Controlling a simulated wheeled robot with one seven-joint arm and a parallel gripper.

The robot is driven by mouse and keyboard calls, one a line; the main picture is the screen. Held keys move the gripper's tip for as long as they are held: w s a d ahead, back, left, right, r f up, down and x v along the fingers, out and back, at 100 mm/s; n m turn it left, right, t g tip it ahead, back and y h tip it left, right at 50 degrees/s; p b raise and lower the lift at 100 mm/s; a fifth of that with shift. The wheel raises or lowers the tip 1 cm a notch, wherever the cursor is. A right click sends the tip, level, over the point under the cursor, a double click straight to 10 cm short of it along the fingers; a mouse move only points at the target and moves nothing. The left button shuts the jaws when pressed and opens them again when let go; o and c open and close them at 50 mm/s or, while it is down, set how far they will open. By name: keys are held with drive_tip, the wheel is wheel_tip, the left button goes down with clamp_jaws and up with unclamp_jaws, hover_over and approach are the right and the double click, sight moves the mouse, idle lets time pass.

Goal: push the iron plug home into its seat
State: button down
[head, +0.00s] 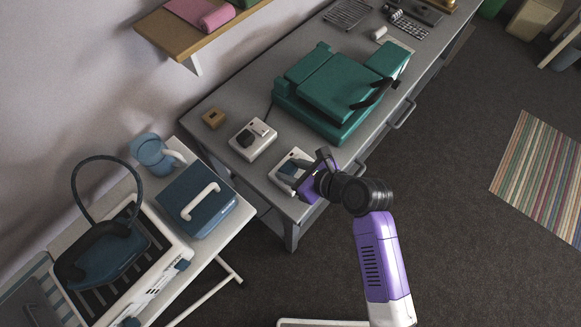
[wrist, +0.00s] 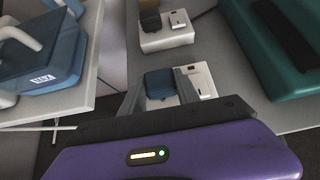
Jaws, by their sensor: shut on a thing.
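A blue plug (wrist: 160,83) sits between the fingers of my gripper (wrist: 163,92), which is shut on it. In the head view my gripper (head: 300,184) is at the near left corner of the grey workbench. The plug is at a white socket block (wrist: 203,80), on the left part of its top; the block also shows in the head view (head: 293,162). The fingers and my gripper body hide the plug's lower side, so I cannot tell how deep it sits. The blue iron (head: 105,252) stands on the white stand at the left.
A second white socket block (head: 255,142) with a dark piece on it stands behind, near a small wooden block (head: 213,118). A blue box with a white handle (head: 196,202) is at the left.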

drive_tip(key=shift+f, duration=0.5)
drive_tip(key=c, duration=0.8)
unclamp_jaws()
drive_tip(key=shift+d, duration=0.1)
drive_tip(key=shift+d+r, duration=0.1)
drive_tip(key=shift+r, duration=0.05)
drive_tip(key=v, duration=0.7)
drive_tip(key=shift+s+r, duration=0.15)
drive_tip(key=shift+s, duration=0.1)
